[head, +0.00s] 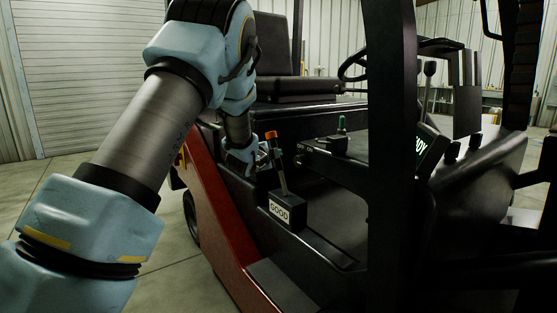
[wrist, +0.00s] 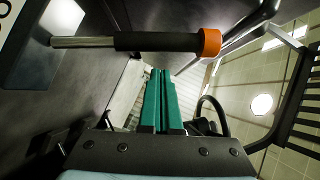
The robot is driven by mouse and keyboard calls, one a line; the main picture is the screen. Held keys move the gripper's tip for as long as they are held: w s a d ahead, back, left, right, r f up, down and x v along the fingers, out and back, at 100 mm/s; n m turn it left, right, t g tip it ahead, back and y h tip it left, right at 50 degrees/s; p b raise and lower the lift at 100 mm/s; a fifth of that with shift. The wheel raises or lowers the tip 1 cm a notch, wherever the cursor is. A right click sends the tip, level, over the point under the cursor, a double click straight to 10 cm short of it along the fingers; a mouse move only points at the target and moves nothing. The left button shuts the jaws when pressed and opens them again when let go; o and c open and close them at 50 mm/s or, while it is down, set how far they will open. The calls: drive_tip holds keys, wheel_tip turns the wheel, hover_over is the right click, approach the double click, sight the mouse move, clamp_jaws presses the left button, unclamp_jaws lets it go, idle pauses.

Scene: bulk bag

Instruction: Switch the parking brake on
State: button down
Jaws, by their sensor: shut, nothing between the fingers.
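A lever with a steel shaft, black grip and orange end (head: 274,146) stands on a small black box (head: 287,212) with a white label, on the vehicle's side console. No marking I can read names it as the parking brake. In the wrist view the lever (wrist: 155,41) crosses the picture just past the fingertips. My gripper (wrist: 161,73) is shut and empty, its green fingers pointing towards the black grip. I cannot tell whether they touch it. In the head view my gripper (head: 255,155) is beside the lever, its fingers mostly hidden.
A smaller green-topped lever (head: 342,124) stands behind, near an "ON" marking. The seat (head: 290,85) and steering wheel (head: 353,63) are at the back.

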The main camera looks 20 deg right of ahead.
drive_tip(key=b+v, duration=0.1)
drive_tip(key=v, duration=0.9)
drive_tip(key=shift+s+r, duration=0.45)
